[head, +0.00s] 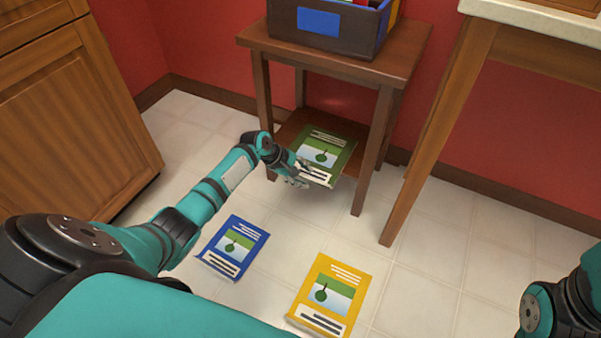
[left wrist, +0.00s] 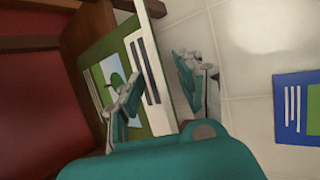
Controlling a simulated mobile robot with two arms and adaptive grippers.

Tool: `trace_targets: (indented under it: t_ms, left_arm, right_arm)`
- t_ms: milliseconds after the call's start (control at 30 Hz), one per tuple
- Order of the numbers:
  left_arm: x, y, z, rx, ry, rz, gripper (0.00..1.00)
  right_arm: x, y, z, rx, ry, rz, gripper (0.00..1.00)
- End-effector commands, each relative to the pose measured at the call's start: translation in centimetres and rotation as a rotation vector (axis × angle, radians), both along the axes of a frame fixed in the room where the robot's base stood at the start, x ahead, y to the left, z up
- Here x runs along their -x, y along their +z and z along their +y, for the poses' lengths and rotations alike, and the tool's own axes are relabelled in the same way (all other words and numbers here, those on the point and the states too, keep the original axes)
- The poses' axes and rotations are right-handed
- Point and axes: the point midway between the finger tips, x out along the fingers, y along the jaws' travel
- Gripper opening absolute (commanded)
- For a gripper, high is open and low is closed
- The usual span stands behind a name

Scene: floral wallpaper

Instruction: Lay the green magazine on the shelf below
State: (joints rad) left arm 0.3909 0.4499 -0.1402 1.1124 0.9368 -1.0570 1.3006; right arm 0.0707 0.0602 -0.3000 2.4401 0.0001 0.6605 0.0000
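The green magazine (head: 322,156) lies on the lower shelf (head: 290,131) of the small wooden side table, with its near edge toward the shelf's front. It also shows in the left wrist view (left wrist: 112,73). My left gripper (head: 300,176) is at the magazine's near left edge. In the left wrist view its fingers (left wrist: 160,92) are spread apart, one in front of the magazine and the other beyond its edge over the floor. Whether a finger touches the magazine I cannot tell. My right gripper is outside both views; only part of that arm shows at the right.
A blue magazine (head: 234,247) and a yellow magazine (head: 329,296) lie on the tiled floor. A dark bin (head: 345,43) stands on the side table's top (head: 400,62). Its legs flank the shelf. A wooden cabinet (head: 80,110) is at left, a taller table (head: 435,130) at right.

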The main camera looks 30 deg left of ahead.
Motion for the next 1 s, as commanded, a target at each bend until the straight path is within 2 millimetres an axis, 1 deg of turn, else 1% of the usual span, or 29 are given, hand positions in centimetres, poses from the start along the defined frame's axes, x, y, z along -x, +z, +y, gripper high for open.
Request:
trace_targets:
  t_ms: [167, 267, 400, 600, 700, 800, 1000]
  left_arm:
    - [0.7, 1.3, 0.7, -0.002, 0.001, -0.002, 0.37]
    - [1.6, 2.9, 1.4, -0.004, -0.001, -0.003, 0.37]
    - [3.0, 5.4, 2.5, -0.004, 0.0, -0.004, 0.37]
    - [4.7, 8.3, 3.7, -0.002, -0.001, -0.002, 0.37]
    - [5.1, 9.2, 4.1, -0.001, 0.0, -0.002, 0.37]
    - [5.4, 9.6, 4.3, -0.001, 0.0, 0.0, 0.37]
    - [5.5, 9.8, 4.3, 0.0, 0.0, -0.001, 0.37]
  right_arm:
    - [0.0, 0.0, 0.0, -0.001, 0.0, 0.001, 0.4]
    - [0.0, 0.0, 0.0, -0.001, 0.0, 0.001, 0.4]
    - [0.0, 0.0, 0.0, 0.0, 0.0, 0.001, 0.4]
    - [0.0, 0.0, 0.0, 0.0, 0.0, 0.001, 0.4]
    - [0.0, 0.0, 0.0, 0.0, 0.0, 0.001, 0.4]
    - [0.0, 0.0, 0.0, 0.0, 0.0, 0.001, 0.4]
    - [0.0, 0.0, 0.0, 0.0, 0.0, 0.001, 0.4]
